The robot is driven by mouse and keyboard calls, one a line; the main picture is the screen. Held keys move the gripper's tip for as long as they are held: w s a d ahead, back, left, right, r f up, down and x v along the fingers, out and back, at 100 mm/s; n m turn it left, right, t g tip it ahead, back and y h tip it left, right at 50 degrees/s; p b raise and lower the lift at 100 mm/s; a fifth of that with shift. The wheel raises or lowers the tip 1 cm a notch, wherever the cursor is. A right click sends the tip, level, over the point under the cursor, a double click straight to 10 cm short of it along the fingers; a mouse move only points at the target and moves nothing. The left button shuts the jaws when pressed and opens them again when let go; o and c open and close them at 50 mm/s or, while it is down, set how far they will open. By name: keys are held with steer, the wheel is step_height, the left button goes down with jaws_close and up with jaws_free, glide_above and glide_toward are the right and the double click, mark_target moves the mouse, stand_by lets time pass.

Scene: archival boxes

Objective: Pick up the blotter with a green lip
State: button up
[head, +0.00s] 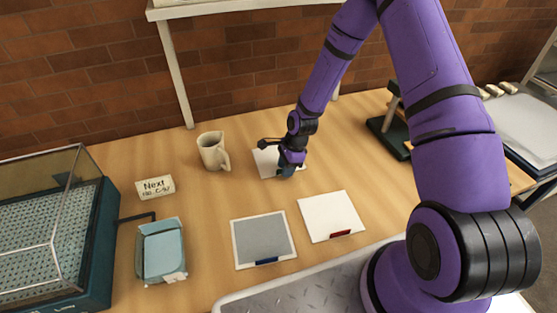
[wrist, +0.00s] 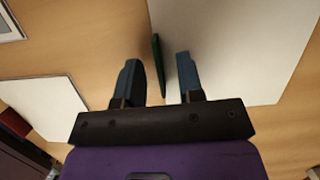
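The blotter with a green lip is a white sheet (wrist: 232,45) filling the upper right of the wrist view; its dark green lip (wrist: 158,62) stands along its left edge. In the head view the white sheet (head: 264,158) lies flat on the table, partly hidden by my arm, and the lip cannot be made out. My gripper (wrist: 158,72) is open, with one finger on each side of the lip in the picture and gaps visible on both sides. In the head view my gripper (head: 286,170) is low over the sheet's near right part.
Nearby lie a white blotter with a red lip (head: 328,213) and a grey one with a blue lip (head: 262,242). A cream mug (head: 211,152) stands left of my gripper. A sign (head: 155,187), a blue-grey container (head: 161,252) and a glass-lidded case (head: 98,240) are further left.

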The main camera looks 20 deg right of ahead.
jaws_close()
steer(key=shift+r, duration=0.15)
